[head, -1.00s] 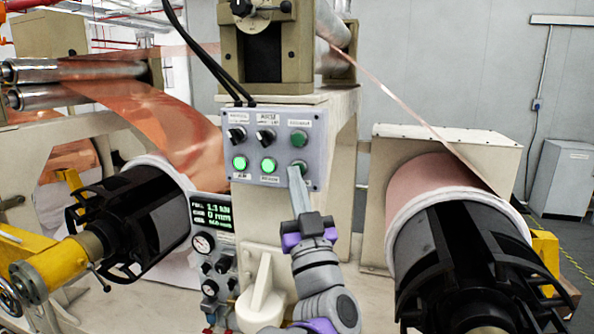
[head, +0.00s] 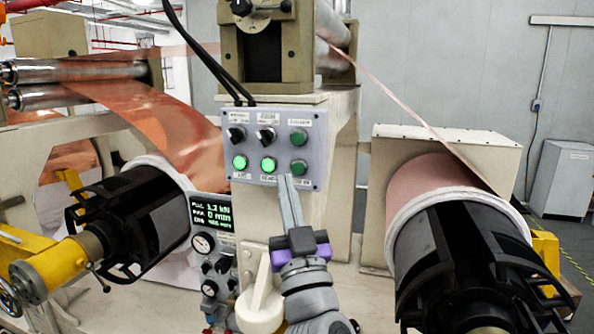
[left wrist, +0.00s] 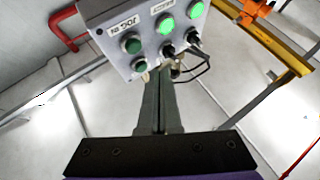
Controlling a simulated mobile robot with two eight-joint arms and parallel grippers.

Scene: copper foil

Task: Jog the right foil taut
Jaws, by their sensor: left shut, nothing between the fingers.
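The right foil (head: 405,104) runs in a nearly straight, thin line from the upper roller down to the right copper roll (head: 432,180). The grey control panel (head: 228,150) has two lit green buttons in its lower row and a dark green button (head: 299,167) at lower right. In the left wrist view, a dark green button (left wrist: 131,44) sits beside a partly readable "JOG" label. My left gripper (head: 284,178) is shut and empty, its tips just below and left of that lower-right button. They look apart from it. My right gripper is out of view.
The left foil (head: 160,115) curves down to the left roll. A black reel hub (head: 465,260) stands at right. A display (head: 212,214) and gauges sit below the panel. Black cables (head: 205,55) hang above it. A white lever-like part (head: 261,300) stands beside my left arm.

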